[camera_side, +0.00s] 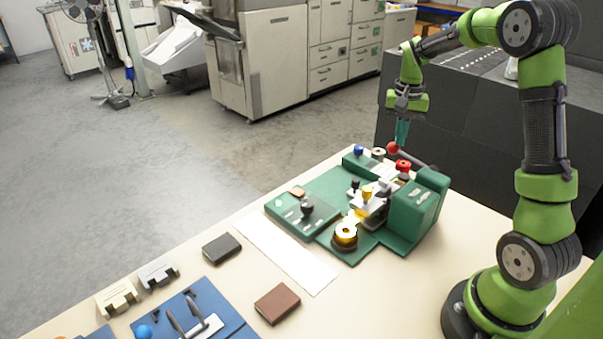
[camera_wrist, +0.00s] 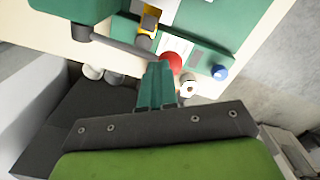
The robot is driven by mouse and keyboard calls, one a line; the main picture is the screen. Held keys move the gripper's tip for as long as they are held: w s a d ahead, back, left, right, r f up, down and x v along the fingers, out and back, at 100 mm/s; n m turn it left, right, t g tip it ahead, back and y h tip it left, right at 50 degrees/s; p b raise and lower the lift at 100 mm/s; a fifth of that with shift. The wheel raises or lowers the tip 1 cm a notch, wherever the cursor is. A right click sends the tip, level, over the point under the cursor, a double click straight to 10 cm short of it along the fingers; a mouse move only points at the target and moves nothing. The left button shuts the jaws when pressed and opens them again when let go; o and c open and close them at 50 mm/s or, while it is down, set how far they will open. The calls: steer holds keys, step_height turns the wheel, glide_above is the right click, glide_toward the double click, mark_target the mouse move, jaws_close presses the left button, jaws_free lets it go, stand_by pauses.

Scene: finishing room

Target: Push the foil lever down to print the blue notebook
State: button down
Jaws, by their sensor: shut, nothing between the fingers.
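The green foil press (camera_side: 418,213) stands on the cream table. Its lever is a grey rod (camera_side: 418,161) ending in a red ball knob (camera_side: 393,147); the knob is raised at the far side of the press. In the wrist view the red knob (camera_wrist: 172,61) lies just beyond my fingertips, with the rod (camera_wrist: 118,45) running left. My gripper (camera_side: 402,143) points down with its teal fingers shut and empty, right at the knob. I cannot tell whether they touch. The fingers also show in the wrist view (camera_wrist: 159,70). I cannot make out a blue notebook.
A dark notebook (camera_side: 222,248) and a brown one (camera_side: 277,303) lie nearer the camera. A white strip (camera_side: 287,254) beside the press is clear. A dark cabinet (camera_side: 460,125) stands beyond the table.

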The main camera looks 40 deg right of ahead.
step_height(320, 180, up, 7)
stand_by(0.8)
steer(key=shift+s+r, duration=0.1)
steer(key=shift+r, duration=0.1)
steer(key=shift+r, duration=1.9)
steer(key=s+a+n+t+y, duration=0.1)
steer(key=s+a+n+t, duration=0.2)
steer(key=a, duration=0.9)
steer(key=s+a+f+n+t+y, duration=0.1)
steer(key=s+a+n+t, duration=0.3)
steer(key=s+a, duration=0.5)
steer(key=a+n, duration=0.1)
steer(key=a, duration=0.3)
steer(key=shift+s+f, duration=0.2)
steer(key=shift+f, duration=0.1)
